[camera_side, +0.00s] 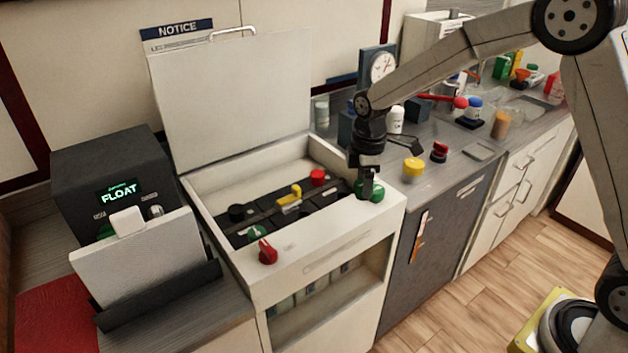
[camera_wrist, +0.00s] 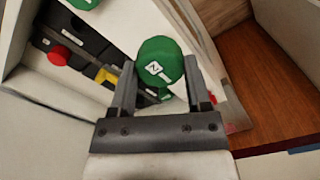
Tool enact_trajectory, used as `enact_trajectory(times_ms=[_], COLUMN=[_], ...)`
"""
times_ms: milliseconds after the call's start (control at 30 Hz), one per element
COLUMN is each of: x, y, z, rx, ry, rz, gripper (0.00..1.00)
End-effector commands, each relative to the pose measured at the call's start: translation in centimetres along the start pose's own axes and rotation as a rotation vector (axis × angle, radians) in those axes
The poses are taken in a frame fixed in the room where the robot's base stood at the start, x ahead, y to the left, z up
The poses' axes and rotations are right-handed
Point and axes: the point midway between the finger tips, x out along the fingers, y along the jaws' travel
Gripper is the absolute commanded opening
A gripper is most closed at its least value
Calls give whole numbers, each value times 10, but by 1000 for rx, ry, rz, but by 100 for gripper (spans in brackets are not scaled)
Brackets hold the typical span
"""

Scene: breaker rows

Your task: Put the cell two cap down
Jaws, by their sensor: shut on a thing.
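My gripper (camera_side: 368,194) is shut on a green cap (camera_side: 377,192) over the front right corner of the white box (camera_side: 330,232). The side view does not settle whether the cap touches the ledge. In the wrist view, the green cap (camera_wrist: 160,64) sits between the two fingers (camera_wrist: 160,85), with a white label bearing a dark mark like a 2. Inside the open box are dark cells (camera_side: 322,197), a black cap (camera_side: 237,213), a red cap (camera_side: 318,177) and a yellow handle-like piece (camera_side: 290,198). Another green cap (camera_side: 257,232) is at the near left of the cells.
The raised lid (camera_side: 235,95) stands behind the box. A dark unit reading FLOAT (camera_side: 122,190) is at left. A yellow pot (camera_side: 413,168) and a red-and-black item (camera_side: 439,152) stand on the counter at right.

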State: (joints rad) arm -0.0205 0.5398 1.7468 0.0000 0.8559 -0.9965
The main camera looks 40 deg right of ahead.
Motion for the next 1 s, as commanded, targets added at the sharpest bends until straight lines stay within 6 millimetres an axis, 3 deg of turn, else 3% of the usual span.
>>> enact_trajectory(times_ms=[300, 767, 1000], x=[33, 43, 64], y=[22, 30, 34], z=[-14, -20, -22], rx=[0, 0, 0], ry=[0, 1, -1], rz=[-1, 1, -2], gripper=[10, 10, 10])
